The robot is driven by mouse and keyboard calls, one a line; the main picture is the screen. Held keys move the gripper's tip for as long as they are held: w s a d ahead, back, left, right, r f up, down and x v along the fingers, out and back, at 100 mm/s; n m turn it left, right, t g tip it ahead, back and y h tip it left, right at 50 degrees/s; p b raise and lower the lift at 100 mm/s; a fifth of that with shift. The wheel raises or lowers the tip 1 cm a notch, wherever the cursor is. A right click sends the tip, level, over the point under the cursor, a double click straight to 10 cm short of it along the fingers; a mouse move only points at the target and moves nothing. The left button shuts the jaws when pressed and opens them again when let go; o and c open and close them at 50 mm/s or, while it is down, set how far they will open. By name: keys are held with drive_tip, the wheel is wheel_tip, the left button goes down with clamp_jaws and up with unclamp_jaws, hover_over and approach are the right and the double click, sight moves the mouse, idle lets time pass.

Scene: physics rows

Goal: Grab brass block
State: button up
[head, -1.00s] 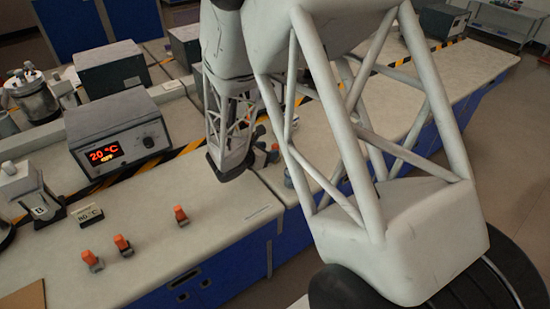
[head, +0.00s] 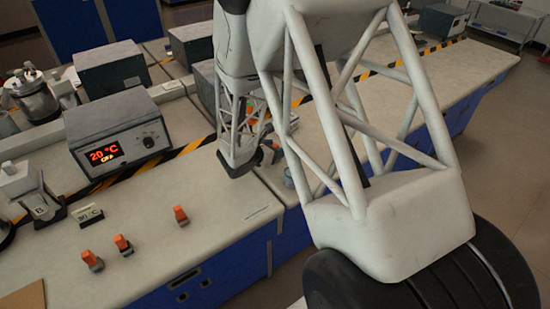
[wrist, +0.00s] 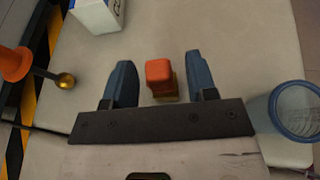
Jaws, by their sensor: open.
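The brass block (wrist: 167,96), with an orange grip on top, stands on the pale bench in the wrist view. My gripper (wrist: 158,76) is open, with one blue finger on each side of the block. Gaps show between the orange grip and both fingers. The block's lower part is partly hidden by the dark gripper bar. In the head view my gripper is low over the bench behind my large arm link, and I cannot make out the brass block there.
In the wrist view, a clear blue-rimmed beaker (wrist: 296,112) is close at right, an orange-handled rod with a brass ball (wrist: 66,80) at left, and a white box (wrist: 98,14) beyond. Three orange-gripped blocks (head: 123,245) and a 20 °C controller (head: 118,140) stand left in the head view.

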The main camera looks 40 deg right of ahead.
drive_tip(key=shift+x, duration=1.3)
clamp_jaws()
